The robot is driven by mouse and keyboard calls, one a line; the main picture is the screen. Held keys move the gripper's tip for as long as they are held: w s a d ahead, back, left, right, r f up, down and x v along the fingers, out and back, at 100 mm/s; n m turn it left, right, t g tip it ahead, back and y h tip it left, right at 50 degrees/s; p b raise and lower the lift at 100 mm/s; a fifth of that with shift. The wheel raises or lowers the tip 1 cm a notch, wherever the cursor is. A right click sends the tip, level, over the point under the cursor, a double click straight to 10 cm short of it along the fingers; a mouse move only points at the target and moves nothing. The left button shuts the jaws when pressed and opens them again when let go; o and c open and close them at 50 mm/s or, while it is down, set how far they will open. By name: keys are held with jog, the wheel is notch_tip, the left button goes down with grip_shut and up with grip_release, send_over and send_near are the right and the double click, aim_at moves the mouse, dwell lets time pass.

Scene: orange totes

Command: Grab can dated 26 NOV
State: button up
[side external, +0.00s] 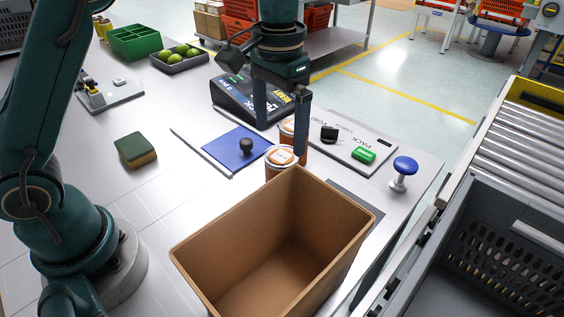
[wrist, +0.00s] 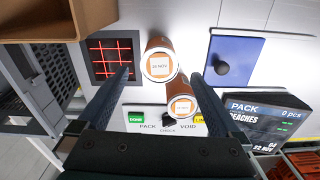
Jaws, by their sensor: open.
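Two brown cans with orange-edged white lids stand close together. In the wrist view, one can (wrist: 159,66) shows a date ending in NOV that looks like 26, though the digits are small. The other can (wrist: 182,106) has a label too small to read surely. In the side view, the first can (side external: 280,163) is beside the cardboard box, and the second (side external: 287,128) is behind it, partly hidden by my gripper. My gripper (side external: 281,145) is open above the cans.
An open cardboard box (side external: 225,240) stands close in front of the cans. A blue panel with a dark knob (side external: 235,148), a black display (side external: 238,105), a PACK/VOID button panel (side external: 340,140) and a blue-topped button (side external: 404,166) surround them. A green-topped sponge (side external: 135,149) lies left.

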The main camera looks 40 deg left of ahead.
aim_at(280, 170)
notch_tip(280, 170, down, 10)
jog(key=shift+r, duration=0.1)
dwell(0.4)
grip_shut()
jog(key=shift+r, duration=0.15)
